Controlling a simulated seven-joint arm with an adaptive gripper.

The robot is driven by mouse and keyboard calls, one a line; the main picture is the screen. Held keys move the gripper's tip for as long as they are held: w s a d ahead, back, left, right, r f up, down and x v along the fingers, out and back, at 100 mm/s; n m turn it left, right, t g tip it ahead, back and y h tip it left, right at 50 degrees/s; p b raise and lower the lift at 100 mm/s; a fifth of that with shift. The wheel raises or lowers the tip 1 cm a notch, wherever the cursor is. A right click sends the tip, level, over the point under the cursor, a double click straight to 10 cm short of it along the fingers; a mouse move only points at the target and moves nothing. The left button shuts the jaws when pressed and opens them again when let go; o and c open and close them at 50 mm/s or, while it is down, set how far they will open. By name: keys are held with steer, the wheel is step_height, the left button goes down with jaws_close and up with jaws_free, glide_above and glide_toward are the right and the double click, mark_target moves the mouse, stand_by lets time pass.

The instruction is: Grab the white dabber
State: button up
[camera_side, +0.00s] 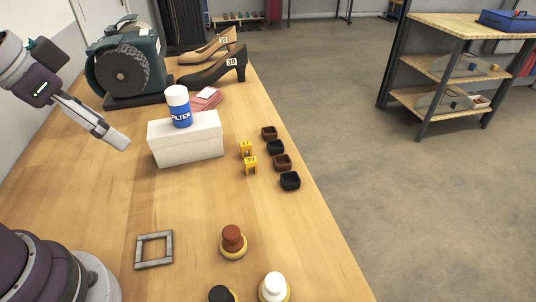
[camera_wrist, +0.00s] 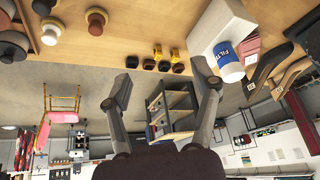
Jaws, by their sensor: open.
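The white dabber (camera_side: 274,287) stands on the table at the bottom edge of the side view, a white knob on a yellowish round base. In the wrist view the white dabber (camera_wrist: 50,36) is at the upper left. A brown dabber (camera_side: 233,239) stands just behind it, and a black dabber (camera_side: 220,294) is to its left, partly cut off by the frame. My gripper (camera_side: 117,138) is raised over the table's left side, far from the dabbers. In the wrist view my gripper's (camera_wrist: 165,82) two fingers are spread apart with nothing between them.
A white box (camera_side: 187,145) with a blue-and-white filter can (camera_side: 178,107) stands near my gripper. Several small dark cups (camera_side: 283,162) and two yellow number markers (camera_side: 250,166) sit along the right edge. A grey square frame (camera_side: 154,250) lies left of the dabbers. A grinder (camera_side: 125,68) and shoes (camera_side: 215,70) are farther back.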

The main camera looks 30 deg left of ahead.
steer(key=w+d+f+m+g+h, duration=0.2)
steer(key=w+d+f+m, duration=0.1)
steer(key=d+m, duration=0.4)
steer(key=m+g+h, duration=0.2)
steer(key=m+g, duration=0.1)
steer(key=m, duration=0.6)
glide_toward(273, 280)
steer(key=w+f, duration=0.1)
steer(key=f, duration=0.1)
steer(key=x, duration=0.6)
steer(key=s+x, duration=0.1)
steer(key=x, duration=0.1)
steer(key=shift+d+f, duration=0.3)
steer(key=shift+d, duration=0.15)
steer(key=shift+c, duration=0.4)
steer(key=c, duration=1)
